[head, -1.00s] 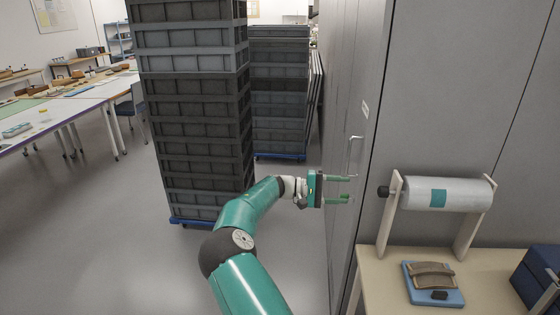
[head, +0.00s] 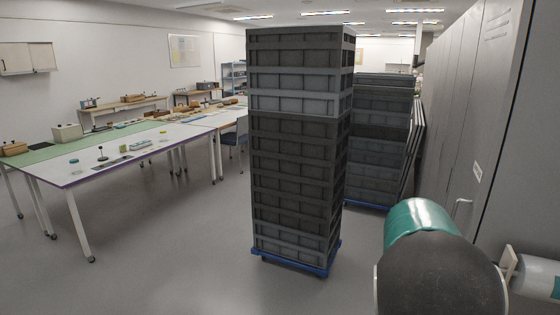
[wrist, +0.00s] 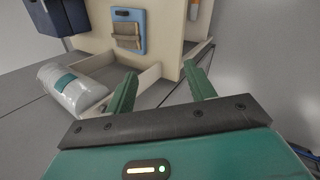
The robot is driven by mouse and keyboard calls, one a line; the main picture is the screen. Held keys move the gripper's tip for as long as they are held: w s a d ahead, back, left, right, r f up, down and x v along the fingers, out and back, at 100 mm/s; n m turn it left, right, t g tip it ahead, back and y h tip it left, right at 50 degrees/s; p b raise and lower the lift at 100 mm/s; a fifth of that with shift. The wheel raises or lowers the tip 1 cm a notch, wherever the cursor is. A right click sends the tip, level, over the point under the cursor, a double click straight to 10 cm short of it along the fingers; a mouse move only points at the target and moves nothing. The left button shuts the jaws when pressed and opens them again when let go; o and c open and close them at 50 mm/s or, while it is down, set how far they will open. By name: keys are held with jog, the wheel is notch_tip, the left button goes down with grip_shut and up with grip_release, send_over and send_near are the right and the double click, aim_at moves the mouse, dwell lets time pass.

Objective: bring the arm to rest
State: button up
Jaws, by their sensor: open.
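In the wrist view, my gripper (wrist: 163,92) is open, its two green fingers apart with nothing between them. In the head view only my teal and black arm links show at the lower right; the gripper is out of that view.
A tall stack of grey crates (head: 295,140) stands on a blue dolly (head: 292,262) mid-floor, with another stack (head: 380,140) behind. Grey cabinets (head: 478,100) line the right. A long work table (head: 120,158) is at the left. The floor (head: 170,270) between table and crates is clear.

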jog(key=s+a+r+n+t+y, duration=0.1)
jog(key=s+a+r+t+y, duration=0.1)
jog(key=s+a, duration=0.7)
jog(key=s+a+r+n+t+y, duration=0.2)
jog(key=s+a+r+t, duration=0.3)
jog(key=s+a, duration=0.4)
jog(key=a+t+y, duration=0.1)
jog(key=a, duration=0.6)
jog(key=shift+s+a+r+t+y, duration=0.15)
jog(key=shift+a+t+y, duration=0.15)
jog(key=shift+a+t, duration=0.1)
